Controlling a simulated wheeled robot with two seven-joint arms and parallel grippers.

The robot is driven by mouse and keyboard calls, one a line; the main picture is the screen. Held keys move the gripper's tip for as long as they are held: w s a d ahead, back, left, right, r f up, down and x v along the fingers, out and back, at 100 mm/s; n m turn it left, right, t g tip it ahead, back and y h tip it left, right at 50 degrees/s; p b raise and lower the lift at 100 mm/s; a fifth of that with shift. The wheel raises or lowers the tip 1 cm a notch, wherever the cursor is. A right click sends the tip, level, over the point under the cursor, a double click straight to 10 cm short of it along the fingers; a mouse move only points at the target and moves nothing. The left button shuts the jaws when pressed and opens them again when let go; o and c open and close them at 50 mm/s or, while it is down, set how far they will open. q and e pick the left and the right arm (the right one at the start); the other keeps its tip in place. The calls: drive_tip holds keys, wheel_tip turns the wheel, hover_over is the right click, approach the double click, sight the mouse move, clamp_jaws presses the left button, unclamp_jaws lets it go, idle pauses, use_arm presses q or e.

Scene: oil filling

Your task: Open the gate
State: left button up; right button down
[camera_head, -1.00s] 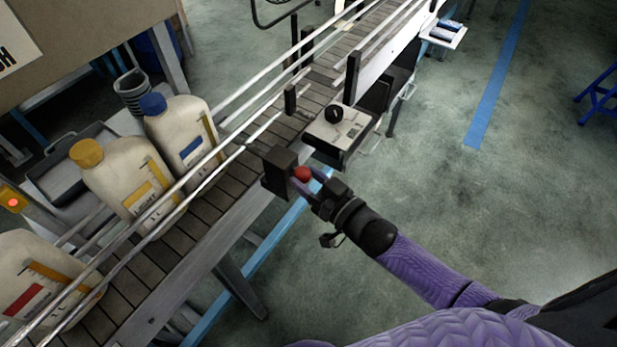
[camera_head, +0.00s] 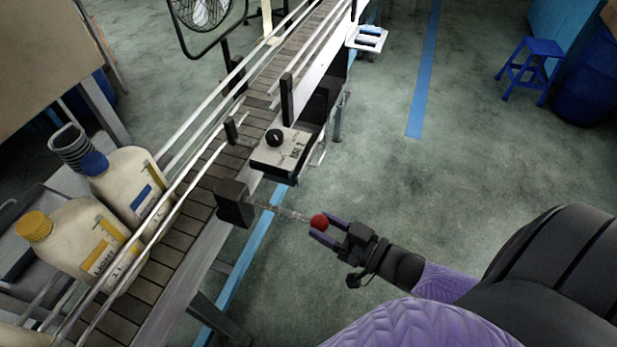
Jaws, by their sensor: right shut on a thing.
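My right gripper (camera_head: 326,230) is shut on a red ball knob (camera_head: 319,221). The knob sits on the end of a thin pale rod (camera_head: 283,211), which runs left to a dark block (camera_head: 236,203) on the near side of the conveyor (camera_head: 185,237). The rod stands out from the block toward my gripper. Which part of this is the gate itself I cannot tell. My left gripper is out of view.
Jugs with a blue cap (camera_head: 130,183) and a yellow cap (camera_head: 78,240) stand behind the rails at left. A control box (camera_head: 287,153) with a black dial is beside the conveyor. A blue stool (camera_head: 529,65) is far right. Open floor lies right.

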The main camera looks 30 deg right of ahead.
drive_tip(key=shift+c, duration=1)
unclamp_jaws()
drive_tip(key=shift+w, duration=0.1)
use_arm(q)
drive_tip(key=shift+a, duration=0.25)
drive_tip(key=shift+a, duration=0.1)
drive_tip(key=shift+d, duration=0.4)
use_arm(e)
drive_tip(key=v, duration=1)
drive_tip(key=shift+a, duration=0.1)
